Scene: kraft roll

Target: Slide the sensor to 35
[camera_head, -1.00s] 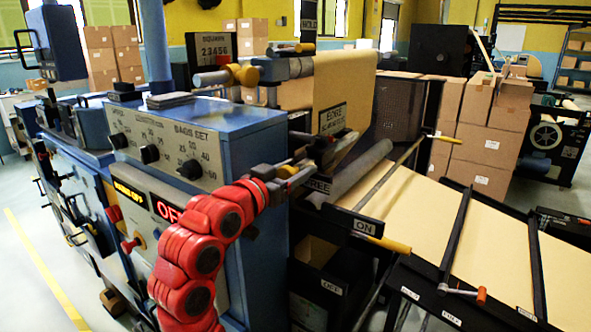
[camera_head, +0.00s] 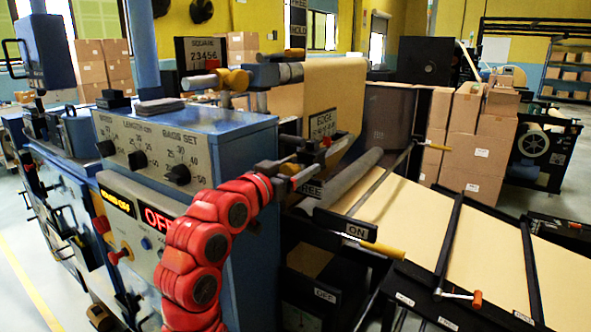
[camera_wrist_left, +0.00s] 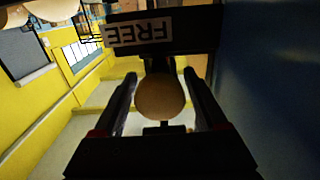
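The edge sensor's black label plate (camera_head: 322,122) stands at the front of the paper web in the head view, with a small red part below it. Its scale figures are too small to read. My left gripper (camera_head: 310,165) is at the end of the red arm, just below this plate and above a FREE sign (camera_head: 312,190). In the left wrist view, a round tan knob (camera_wrist_left: 160,97) lies between my fingers, seemingly with slim gaps on both sides. The FREE sign (camera_wrist_left: 140,32) is upside down beyond it. My right gripper is out of view.
A yellow-handled lever (camera_head: 380,247) by an ON sign projects at the lower right. Kraft paper (camera_head: 400,210) slopes away right.

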